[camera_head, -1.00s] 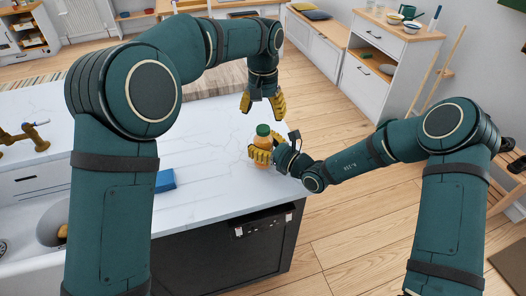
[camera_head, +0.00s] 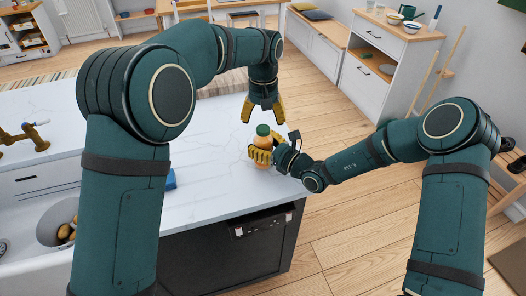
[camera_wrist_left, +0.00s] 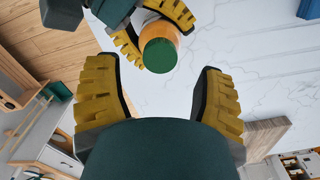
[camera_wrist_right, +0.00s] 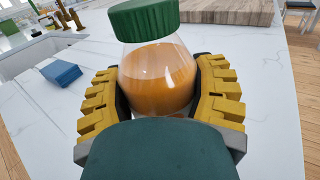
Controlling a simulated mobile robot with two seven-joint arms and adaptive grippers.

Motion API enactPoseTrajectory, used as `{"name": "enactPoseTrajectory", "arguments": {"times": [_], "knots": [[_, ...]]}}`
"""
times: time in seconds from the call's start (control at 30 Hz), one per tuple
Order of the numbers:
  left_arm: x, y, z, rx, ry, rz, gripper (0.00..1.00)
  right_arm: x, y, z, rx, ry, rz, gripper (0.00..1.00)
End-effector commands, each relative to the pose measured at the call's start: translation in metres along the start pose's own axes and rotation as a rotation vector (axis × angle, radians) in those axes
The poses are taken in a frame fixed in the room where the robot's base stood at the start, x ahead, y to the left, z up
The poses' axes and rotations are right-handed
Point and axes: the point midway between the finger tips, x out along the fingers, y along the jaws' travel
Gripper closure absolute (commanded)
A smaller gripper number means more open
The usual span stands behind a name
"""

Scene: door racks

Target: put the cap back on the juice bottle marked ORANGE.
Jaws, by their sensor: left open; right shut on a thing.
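The juice bottle (camera_head: 265,143) stands at the counter's near right corner, with orange juice inside. A green cap (camera_head: 263,130) is at its top; in the right wrist view the cap (camera_wrist_right: 143,18) looks slightly tilted on the neck. My right gripper (camera_wrist_right: 158,85) is shut around the bottle's body, one finger on each side. My left gripper (camera_head: 264,114) is open and empty, pointing down just above and beyond the cap. In the left wrist view the cap (camera_wrist_left: 159,56) lies ahead of its open fingers (camera_wrist_left: 162,82). No ORANGE marking is readable.
The white marble counter (camera_head: 212,150) is mostly clear around the bottle. A blue block (camera_wrist_right: 61,73) lies on it, partly hidden behind my left arm in the head view. A wooden board (camera_wrist_right: 225,12) lies at the counter's far end. A sink and brass tap (camera_head: 22,137) are at left.

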Motion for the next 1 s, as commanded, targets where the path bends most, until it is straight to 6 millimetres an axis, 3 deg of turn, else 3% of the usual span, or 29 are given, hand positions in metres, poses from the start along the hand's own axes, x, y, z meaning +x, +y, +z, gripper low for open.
{"name": "enactPoseTrajectory", "arguments": {"times": [0.3,0.67,0.87,0.9,1.0], "knots": [[0.035,0.000,0.000,0.000,-0.001,0.000,0.31,0.000,0.000,0.000,0.000,-0.001,0.000,1.00],[0.038,0.000,0.000,0.000,0.001,0.000,0.31,0.000,0.000,0.000,0.000,-0.001,0.000,1.00],[0.038,0.000,0.000,0.000,0.001,0.000,0.96,0.000,0.000,0.000,0.000,-0.001,0.000,1.00],[0.038,0.000,0.000,0.000,0.001,0.000,1.00,0.000,0.000,0.000,0.000,-0.001,0.000,1.00],[0.038,0.000,0.000,0.000,0.001,0.000,1.00,0.000,0.000,0.000,0.000,-0.001,0.000,1.00]]}}
